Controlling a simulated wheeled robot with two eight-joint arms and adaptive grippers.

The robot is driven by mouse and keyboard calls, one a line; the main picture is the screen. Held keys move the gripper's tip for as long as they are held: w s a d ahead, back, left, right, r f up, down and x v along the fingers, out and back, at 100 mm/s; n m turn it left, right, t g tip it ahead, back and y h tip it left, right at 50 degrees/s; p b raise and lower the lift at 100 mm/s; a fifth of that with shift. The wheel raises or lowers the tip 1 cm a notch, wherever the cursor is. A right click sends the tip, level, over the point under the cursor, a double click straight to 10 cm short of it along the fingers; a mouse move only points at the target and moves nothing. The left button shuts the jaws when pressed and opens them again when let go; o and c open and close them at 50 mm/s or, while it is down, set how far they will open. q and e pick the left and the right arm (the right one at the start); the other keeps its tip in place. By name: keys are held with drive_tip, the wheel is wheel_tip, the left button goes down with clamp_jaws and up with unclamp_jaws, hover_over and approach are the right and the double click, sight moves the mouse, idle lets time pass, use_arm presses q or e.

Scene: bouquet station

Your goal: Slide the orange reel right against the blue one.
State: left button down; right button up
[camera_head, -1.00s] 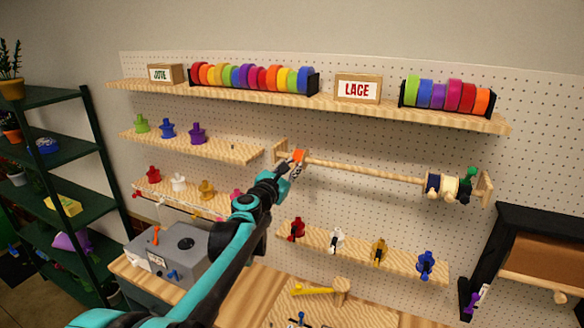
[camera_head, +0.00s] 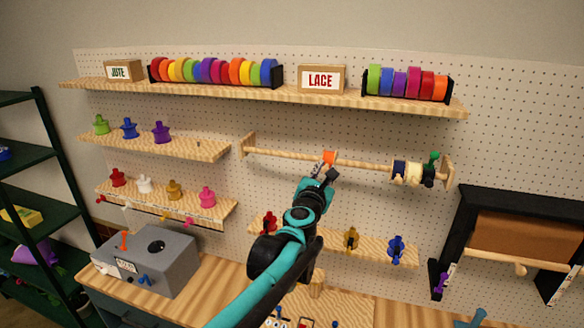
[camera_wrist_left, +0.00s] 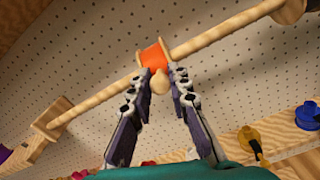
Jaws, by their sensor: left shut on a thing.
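The orange reel (camera_head: 330,157) is on the wooden rod, near the middle of its length. It also shows in the left wrist view (camera_wrist_left: 154,57), between my fingertips. My left gripper (camera_head: 325,172) is shut on the orange reel from below and in front. The dark blue reel (camera_head: 399,169) is on the same rod to the right, first in a cluster with a cream reel (camera_head: 413,173) and a dark one. A stretch of bare rod separates the orange reel from the blue one. My right gripper is not in view.
The rod (camera_head: 285,154) hangs between a left bracket (camera_head: 246,146) and a right bracket (camera_head: 448,172). A shelf of tape rolls (camera_head: 215,71) runs above. A lower shelf (camera_head: 375,249) holds coloured spools below my arm.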

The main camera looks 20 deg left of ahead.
use_arm(q)
drive_tip(key=d, duration=1)
drive_tip(key=shift+d+r, duration=0.15)
drive_tip(key=shift+d, duration=0.1)
drive_tip(key=shift+s, duration=0.1)
drive_tip(key=c, duration=1.4)
unclamp_jaws()
drive_tip(key=s, duration=1.1)
drive_tip(key=shift+s+a, duration=0.2)
drive_tip(key=shift+s, duration=0.2)
